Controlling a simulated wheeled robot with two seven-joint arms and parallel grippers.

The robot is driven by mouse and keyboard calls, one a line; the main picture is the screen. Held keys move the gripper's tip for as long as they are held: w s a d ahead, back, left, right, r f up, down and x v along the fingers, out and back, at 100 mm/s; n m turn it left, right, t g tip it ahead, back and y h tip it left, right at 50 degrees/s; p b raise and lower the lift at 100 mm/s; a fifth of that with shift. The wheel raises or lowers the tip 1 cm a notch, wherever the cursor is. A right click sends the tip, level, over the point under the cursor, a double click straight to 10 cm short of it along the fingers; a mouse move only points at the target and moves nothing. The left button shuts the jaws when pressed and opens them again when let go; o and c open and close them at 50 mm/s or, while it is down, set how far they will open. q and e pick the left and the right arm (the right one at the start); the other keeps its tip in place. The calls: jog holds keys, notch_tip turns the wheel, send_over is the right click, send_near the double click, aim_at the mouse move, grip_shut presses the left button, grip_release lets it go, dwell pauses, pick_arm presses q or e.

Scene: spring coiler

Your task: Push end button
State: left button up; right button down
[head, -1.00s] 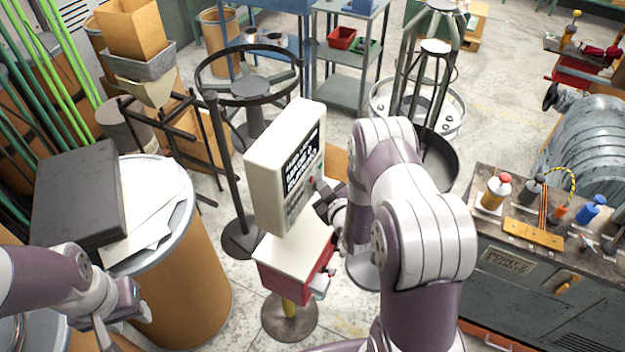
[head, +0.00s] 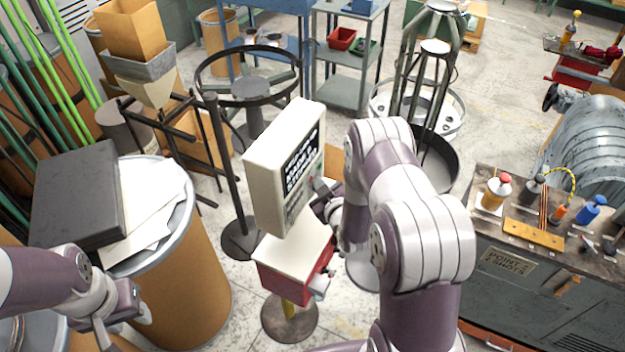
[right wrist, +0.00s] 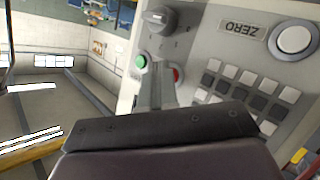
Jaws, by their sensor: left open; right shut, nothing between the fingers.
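No label reading "END" is visible. My right gripper (right wrist: 157,85) is shut and empty, its tips close to the panel between the green and red buttons. I cannot tell whether it touches. My left gripper (head: 140,316) is open and empty at lower left.
A red-sided, cream-topped box (head: 285,262) sits below the control box. A fibre drum (head: 190,270) with papers and a dark case (head: 78,195) stands left. A workbench (head: 545,270) with bottles and tools is at right.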

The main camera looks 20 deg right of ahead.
dwell(0.3)
jog(key=shift+s+d, duration=0.5)
jog(key=shift+s, duration=0.1)
jog(key=shift+s+d, duration=1.65)
jog(key=shift+s, duration=0.25)
